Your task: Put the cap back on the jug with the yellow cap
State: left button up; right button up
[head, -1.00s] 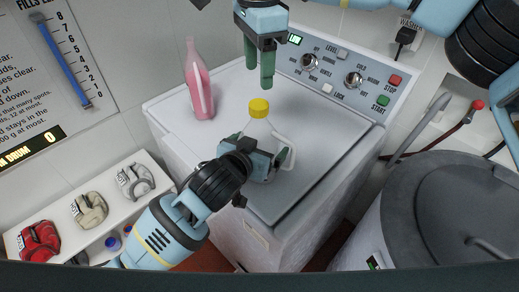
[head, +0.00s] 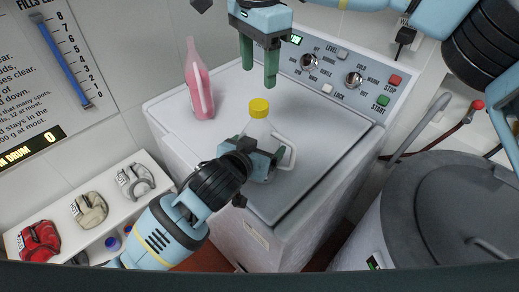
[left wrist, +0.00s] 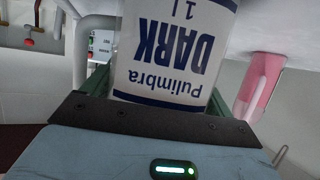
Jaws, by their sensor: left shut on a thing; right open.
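The jug (head: 258,130), white and translucent with a side handle, stands upright on the washing machine's top. The yellow cap (head: 259,108) sits at the top of its neck; I cannot tell whether it is screwed tight. My left gripper (head: 252,160) is shut around the jug's lower body and hides part of it. In the left wrist view the jug's label (left wrist: 172,50) shows upside down between the fingers. My right gripper (head: 258,78) is open and empty, pointing down just above the cap and apart from it.
A pink bottle (head: 199,88) stands on the machine top (head: 325,145) at left; it also shows in the left wrist view (left wrist: 262,80). A control panel (head: 345,75) is behind. A shelf with small bundles (head: 90,208) is at lower left, a grey drum (head: 450,215) at right.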

aim_at(258, 104)
jog(key=n, duration=1.1)
jog(key=shift+f, duration=4)
